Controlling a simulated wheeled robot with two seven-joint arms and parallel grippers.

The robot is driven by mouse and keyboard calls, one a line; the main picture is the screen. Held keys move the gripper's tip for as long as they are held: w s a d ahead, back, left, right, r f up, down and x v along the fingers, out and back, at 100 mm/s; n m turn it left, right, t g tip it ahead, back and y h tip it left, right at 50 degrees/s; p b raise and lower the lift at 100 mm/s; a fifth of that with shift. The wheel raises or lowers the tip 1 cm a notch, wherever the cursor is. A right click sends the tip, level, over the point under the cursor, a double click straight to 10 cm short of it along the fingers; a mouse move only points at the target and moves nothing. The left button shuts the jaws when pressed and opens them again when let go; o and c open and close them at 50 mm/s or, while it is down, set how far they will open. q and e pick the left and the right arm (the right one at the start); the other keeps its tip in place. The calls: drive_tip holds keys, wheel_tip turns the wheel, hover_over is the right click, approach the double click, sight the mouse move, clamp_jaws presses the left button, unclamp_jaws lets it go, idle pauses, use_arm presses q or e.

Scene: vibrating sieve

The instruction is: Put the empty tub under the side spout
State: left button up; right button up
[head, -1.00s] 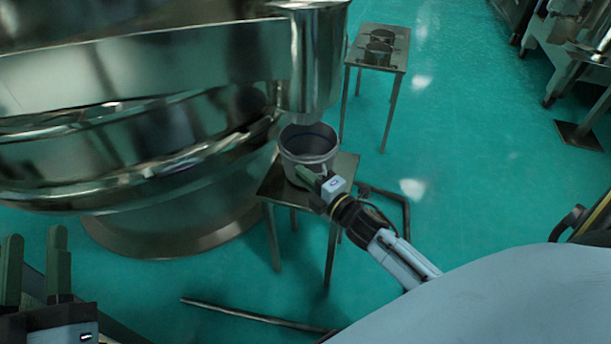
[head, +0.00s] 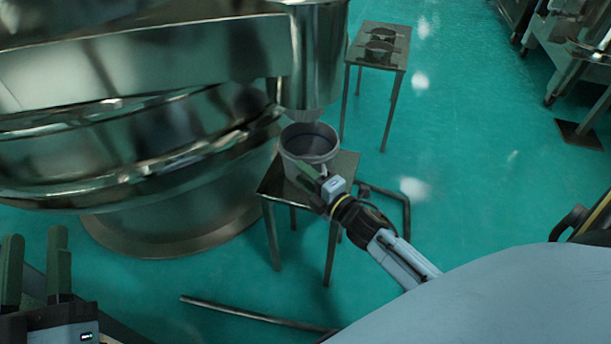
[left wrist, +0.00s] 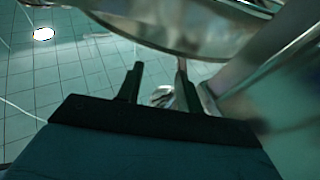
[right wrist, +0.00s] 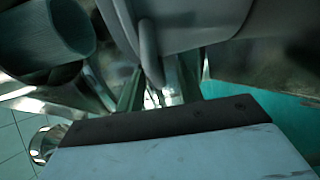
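The grey tub (head: 311,166) stands upright on a small metal stand (head: 283,190), its open top just below the side spout (head: 318,60) of the sieve. It looks empty in the head view. My right gripper (head: 308,177) is at the tub's front side. In the right wrist view, the tub (right wrist: 195,12) fills the top, and a curved part of it hangs between the fingers of my right gripper (right wrist: 160,88), which look apart. My left gripper (head: 36,262) is open and empty at the lower left, far from the tub; its fingers also show apart in the left wrist view (left wrist: 158,85).
The big steel sieve (head: 120,120) fills the left side. A second metal stand (head: 386,58) with dark round fittings is behind the spout. A metal bar (head: 250,315) lies low in front.

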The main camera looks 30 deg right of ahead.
use_arm(q)
drive_tip(key=shift+r, duration=0.1)
